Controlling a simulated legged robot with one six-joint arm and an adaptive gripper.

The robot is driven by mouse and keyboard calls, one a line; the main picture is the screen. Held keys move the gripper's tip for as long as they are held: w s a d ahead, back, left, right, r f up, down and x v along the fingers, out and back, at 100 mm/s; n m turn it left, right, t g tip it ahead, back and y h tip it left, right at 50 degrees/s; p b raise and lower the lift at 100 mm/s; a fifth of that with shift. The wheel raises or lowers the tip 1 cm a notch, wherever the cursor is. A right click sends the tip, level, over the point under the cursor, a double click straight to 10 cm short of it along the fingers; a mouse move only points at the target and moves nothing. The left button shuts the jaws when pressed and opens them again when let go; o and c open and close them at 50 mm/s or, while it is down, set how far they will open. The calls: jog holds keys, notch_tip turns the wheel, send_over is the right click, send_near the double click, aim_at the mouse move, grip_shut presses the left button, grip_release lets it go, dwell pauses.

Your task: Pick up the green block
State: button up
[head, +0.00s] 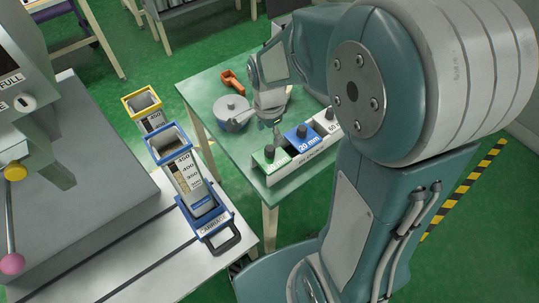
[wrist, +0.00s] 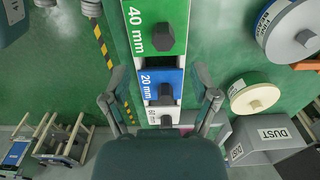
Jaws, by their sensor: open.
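The green block (head: 266,161) sits at the near left end of a pale rack on the green table. It has a dark knob on top. In the wrist view the green block (wrist: 148,12), marked 40 mm, is at the top centre, partly cut off by the frame edge. My gripper (wrist: 160,98) is open and empty, its fingers spread to either side of the rack, nearer the blue block than the green one. In the head view my gripper (head: 277,127) hangs over the table by the rack; its fingertips are small and hard to make out there.
The blue 20 mm block (head: 301,137) and a white block (head: 325,122) share the rack (head: 297,164). A grey lidded round pan (head: 232,112) and an orange object (head: 232,82) lie behind. A blue-rimmed sieve column (head: 185,172) and a yellow-rimmed one (head: 144,105) stand at left.

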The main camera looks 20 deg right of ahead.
aim_at(269, 148)
jog(key=f, duration=0.7)
jog(key=shift+w+d+f, duration=0.15)
jog(key=shift+w+f, duration=0.2)
jog(key=shift+f, duration=0.05)
grip_shut()
